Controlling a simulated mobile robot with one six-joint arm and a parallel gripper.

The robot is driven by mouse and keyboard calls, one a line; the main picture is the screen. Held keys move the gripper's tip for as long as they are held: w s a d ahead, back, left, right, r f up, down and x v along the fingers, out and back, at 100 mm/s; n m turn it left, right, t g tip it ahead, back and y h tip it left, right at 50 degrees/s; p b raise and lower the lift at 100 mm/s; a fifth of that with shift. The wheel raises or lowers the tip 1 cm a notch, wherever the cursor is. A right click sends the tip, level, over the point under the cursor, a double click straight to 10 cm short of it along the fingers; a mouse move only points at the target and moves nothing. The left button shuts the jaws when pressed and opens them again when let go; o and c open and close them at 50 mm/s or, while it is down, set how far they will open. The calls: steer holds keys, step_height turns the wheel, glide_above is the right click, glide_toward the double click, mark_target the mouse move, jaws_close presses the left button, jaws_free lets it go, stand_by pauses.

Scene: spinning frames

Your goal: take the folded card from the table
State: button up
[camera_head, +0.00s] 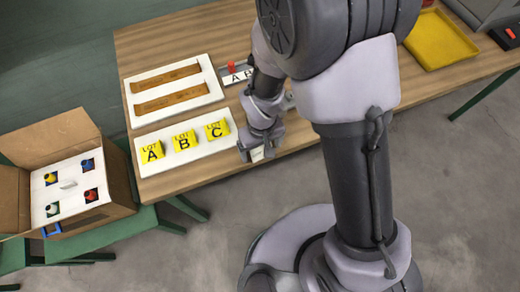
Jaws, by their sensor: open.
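A small pale card (257,154) shows at the table's front edge, partly hidden by my gripper; I cannot make out its fold or any print. My gripper (256,148) is open and points down right over it, with its fingers beside or around the card; I cannot tell whether they touch it. The wooden table (220,168) runs across the picture under my arm. My arm hides the middle of the table.
Yellow LOT markers A (151,152), B (184,141) and C (217,131) stand on a white board left of my gripper. Behind are a white tray (203,62) with two brown strips and a yellow tray (440,40). An open carton (120,180) stands at the left.

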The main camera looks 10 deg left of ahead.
steer(key=shift+f, duration=0.4)
steer(key=shift+r, duration=0.15)
steer(key=shift+c, duration=0.9)
steer(key=c, duration=1.2)
